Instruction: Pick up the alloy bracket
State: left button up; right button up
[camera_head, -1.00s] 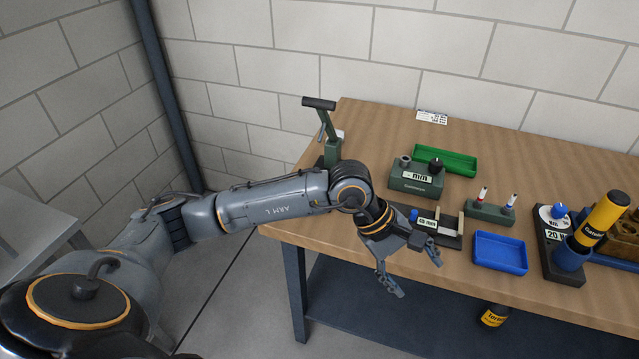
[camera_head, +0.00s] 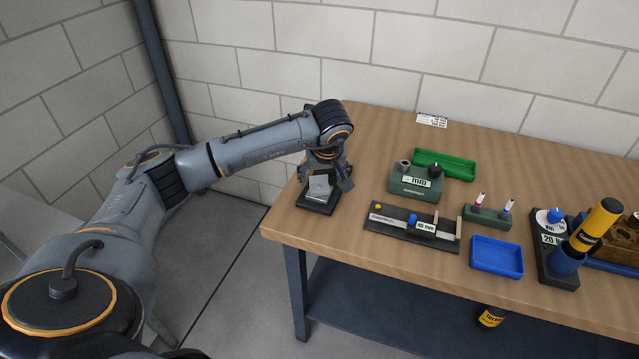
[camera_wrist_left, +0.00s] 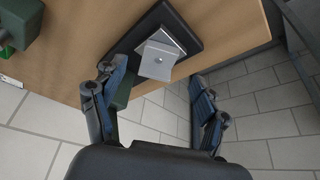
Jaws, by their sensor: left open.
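The alloy bracket (camera_head: 320,186) is a small light-grey angled metal piece with a hole. It sits on a black base plate (camera_head: 318,205) near the left end of the workbench. It also shows in the left wrist view (camera_wrist_left: 157,60), on the black base (camera_wrist_left: 196,42). My left gripper (camera_head: 330,180) is over the base from behind, its fingers beside the bracket. In the left wrist view the gripper (camera_wrist_left: 160,108) is open, with the bracket ahead, between the lines of its fingers and apart from them. My right gripper is in neither view.
A black slide gauge (camera_head: 395,222), a green block marked mm (camera_head: 415,184), a green tray (camera_head: 445,164) and a blue tray (camera_head: 497,256) stand to the right. The bench's left edge is close to the base. A white card (camera_head: 432,120) lies at the back.

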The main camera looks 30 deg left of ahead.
aim_at(319, 183)
pick_arm(q)
jog(key=shift+w+a+r+p, duration=0.15)
jog(key=shift+w+a+p, duration=0.4)
jog(key=shift+w+a, duration=0.5)
jog(key=p+x, duration=0.1)
jog(key=x, duration=0.2)
jog(key=shift+w, duration=0.1)
jog(key=c, duration=1.4)
jog(key=shift+o, duration=0.2)
